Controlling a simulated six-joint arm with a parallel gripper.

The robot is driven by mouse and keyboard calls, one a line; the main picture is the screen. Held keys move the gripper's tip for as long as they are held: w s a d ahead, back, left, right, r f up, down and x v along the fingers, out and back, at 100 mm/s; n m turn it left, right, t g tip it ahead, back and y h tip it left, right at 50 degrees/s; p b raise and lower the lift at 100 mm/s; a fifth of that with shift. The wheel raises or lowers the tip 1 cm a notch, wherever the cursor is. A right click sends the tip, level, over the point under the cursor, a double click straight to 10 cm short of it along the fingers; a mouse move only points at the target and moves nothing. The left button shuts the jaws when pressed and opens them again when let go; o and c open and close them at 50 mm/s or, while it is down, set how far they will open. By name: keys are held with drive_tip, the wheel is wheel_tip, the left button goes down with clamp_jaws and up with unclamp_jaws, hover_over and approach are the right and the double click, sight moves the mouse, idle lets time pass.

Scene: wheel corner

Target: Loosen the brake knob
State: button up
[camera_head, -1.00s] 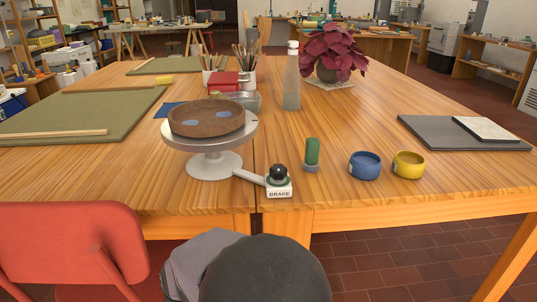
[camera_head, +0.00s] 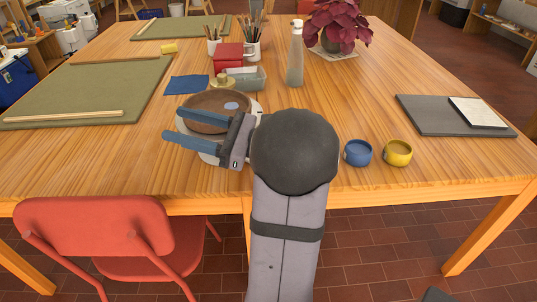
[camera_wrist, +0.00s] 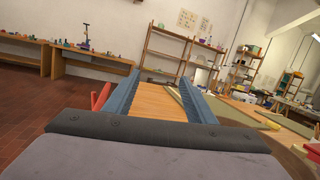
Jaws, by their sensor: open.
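My gripper (camera_head: 172,125) is open and empty, its two blue fingers pointing left over the front left of the brown bowl (camera_head: 203,98). The bowl sits on the white banding wheel (camera_head: 257,108), now mostly covered by the bowl and my gripper. The brake knob and its BRAKE label are hidden behind my arm in the head view. In the wrist view, the open fingers (camera_wrist: 158,82) frame a strip of the wooden table; no knob shows there.
A red chair (camera_head: 95,235) is at the front left. The table's centre right is clear.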

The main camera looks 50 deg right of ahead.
drive_tip(key=s+d+m+t+h+b, duration=0.1)
drive_tip(key=s+d+m+t+h, duration=0.1)
drive_tip(key=d+m+h, duration=0.3)
drive_tip(key=s+d+m+t+h, duration=0.1)
drive_tip(key=s+d+m, duration=0.1)
drive_tip(key=d, duration=0.6)
drive_tip(key=s+d+f+h, duration=0.2)
drive_tip(key=s+f, duration=0.1)
drive_tip(key=f, duration=0.2)
drive_tip(key=s+d+f+m+g+h+b, duration=0.1)
drive_tip(key=s+f+h, duration=0.1)
drive_tip(key=s+f, duration=0.2)
drive_tip(key=s+d+f+g+h, duration=0.1)
drive_tip(key=s+d+f+h, duration=0.1)
drive_tip(key=s+f, duration=0.2)
drive_tip(key=shift+d+f+m, duration=0.15)
drive_tip(key=shift+f+m, duration=0.05)
drive_tip(key=shift+f, duration=0.75)
drive_tip(key=shift+d+f+m, duration=0.15)
drive_tip(key=shift+f+m, duration=0.05)
drive_tip(key=shift+f, duration=0.75)
drive_tip(key=shift+w+d+b, duration=0.15)
drive_tip(key=shift+w+b, duration=0.05)
drive_tip(key=shift+w, duration=1.7)
drive_tip(key=shift+w+d+b, duration=0.1)
drive_tip(key=shift+w+b, duration=0.1)
drive_tip(key=shift+w, duration=1.65)
drive_tip(key=c, duration=1)
